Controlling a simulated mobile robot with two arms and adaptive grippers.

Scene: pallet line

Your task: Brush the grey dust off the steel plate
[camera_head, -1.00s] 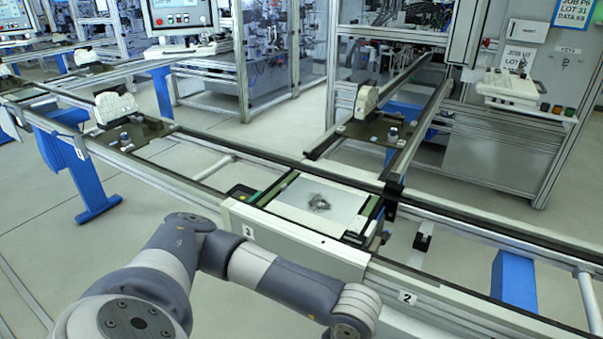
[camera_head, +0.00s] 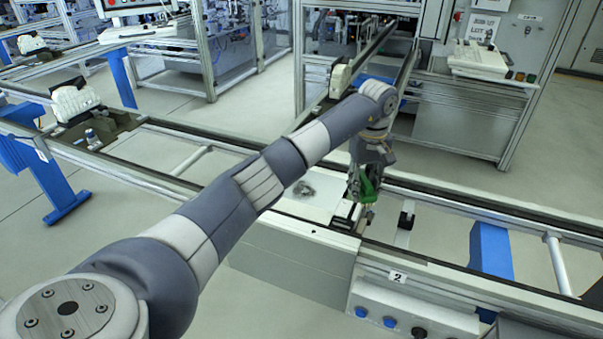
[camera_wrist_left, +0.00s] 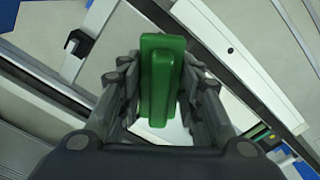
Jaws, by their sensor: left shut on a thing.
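The pale steel plate (camera_head: 318,207) lies in the conveyor frame, partly hidden behind my left arm. A small patch of grey dust (camera_head: 303,189) shows on it, close to my arm's edge. My left gripper (camera_head: 366,182) points down at the right end of the plate. It is shut on a green brush (camera_head: 370,190), whose green body also shows between the fingers in the left wrist view (camera_wrist_left: 158,75). The bristles are not clear, and I cannot tell whether the brush touches anything. My right gripper is not in view.
Conveyor rails (camera_head: 480,202) run along both sides of the plate. A black stop block (camera_head: 406,221) sits right of the gripper. A front panel with buttons (camera_head: 410,318) is below, near the label 2. A carrier with a pale part (camera_head: 75,103) stands at left.

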